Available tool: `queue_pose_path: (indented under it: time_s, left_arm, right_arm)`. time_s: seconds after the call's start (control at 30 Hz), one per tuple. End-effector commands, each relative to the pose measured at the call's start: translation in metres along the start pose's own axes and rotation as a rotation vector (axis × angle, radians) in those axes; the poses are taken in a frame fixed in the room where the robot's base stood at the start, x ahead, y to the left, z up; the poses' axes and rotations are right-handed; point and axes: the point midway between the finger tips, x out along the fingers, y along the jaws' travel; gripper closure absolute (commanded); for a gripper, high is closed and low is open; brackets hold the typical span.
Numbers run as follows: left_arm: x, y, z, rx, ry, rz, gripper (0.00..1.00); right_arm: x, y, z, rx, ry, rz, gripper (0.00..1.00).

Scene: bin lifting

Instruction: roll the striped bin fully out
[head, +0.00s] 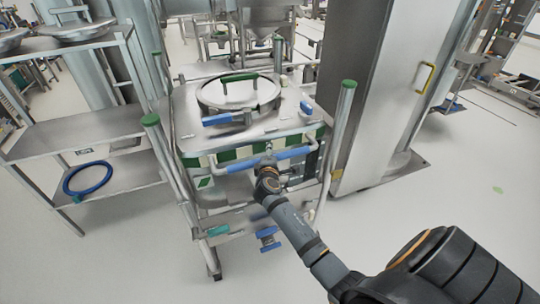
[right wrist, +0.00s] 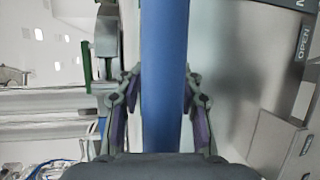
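The striped bin (head: 255,154) is a steel vessel with a green-and-white band and a round lid (head: 239,92). It stands inside a steel frame with green-capped posts, left of a large steel column. A blue-sleeved bar handle (head: 235,165) crosses its front. My right gripper (head: 266,163) is at this handle. In the right wrist view, the blue bar (right wrist: 165,60) runs between the two fingers (right wrist: 160,110), with narrow gaps beside the pads. The gripper's far side is hidden in the head view. My left gripper is out of view.
A steel shelf rack (head: 80,130) with a blue hose ring (head: 88,178) stands close on the left. The steel column (head: 380,90) with a yellow handle stands close on the right. The floor in front and at right is clear.

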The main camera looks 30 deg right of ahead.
Motion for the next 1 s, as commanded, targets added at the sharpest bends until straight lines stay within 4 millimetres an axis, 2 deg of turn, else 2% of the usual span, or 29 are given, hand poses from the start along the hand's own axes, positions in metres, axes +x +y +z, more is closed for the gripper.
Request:
queue_pose_path:
  time_s: [0.17, 0.4, 0.5, 0.67, 1.0]
  left_arm:
    - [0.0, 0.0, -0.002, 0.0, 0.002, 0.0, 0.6]
    - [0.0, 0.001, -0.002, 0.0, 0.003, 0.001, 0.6]
    - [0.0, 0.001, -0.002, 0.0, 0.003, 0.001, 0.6]
    - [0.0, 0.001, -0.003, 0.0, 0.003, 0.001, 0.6]
    - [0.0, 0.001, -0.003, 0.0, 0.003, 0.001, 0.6]
  right_arm:
    - [-0.032, -0.002, 0.0, 0.003, 0.001, -0.003, 0.65]
    - [-0.089, -0.001, 0.0, 0.003, 0.0, -0.003, 0.65]
    - [-0.105, -0.001, -0.001, 0.003, 0.001, -0.003, 0.65]
    - [-0.117, 0.0, 0.0, 0.001, 0.0, 0.0, 0.65]
    - [-0.117, 0.0, 0.0, 0.0, 0.0, 0.001, 0.65]
